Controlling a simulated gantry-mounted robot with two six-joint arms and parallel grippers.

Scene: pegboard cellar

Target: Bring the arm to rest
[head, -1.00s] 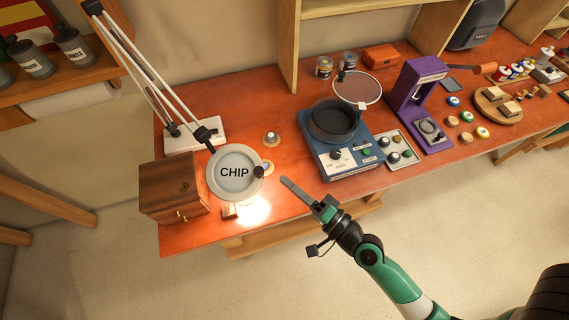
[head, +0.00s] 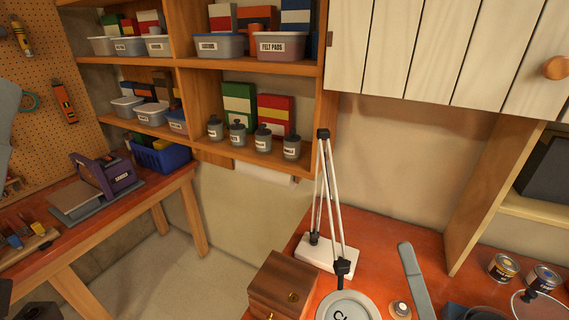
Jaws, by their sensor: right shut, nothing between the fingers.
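The rest of that arm is mostly out of the picture below. I see no left gripper that I can make out.
A wooden box (head: 283,285), paint tins (head: 503,267) and a shelf post (head: 494,195) stand nearby.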

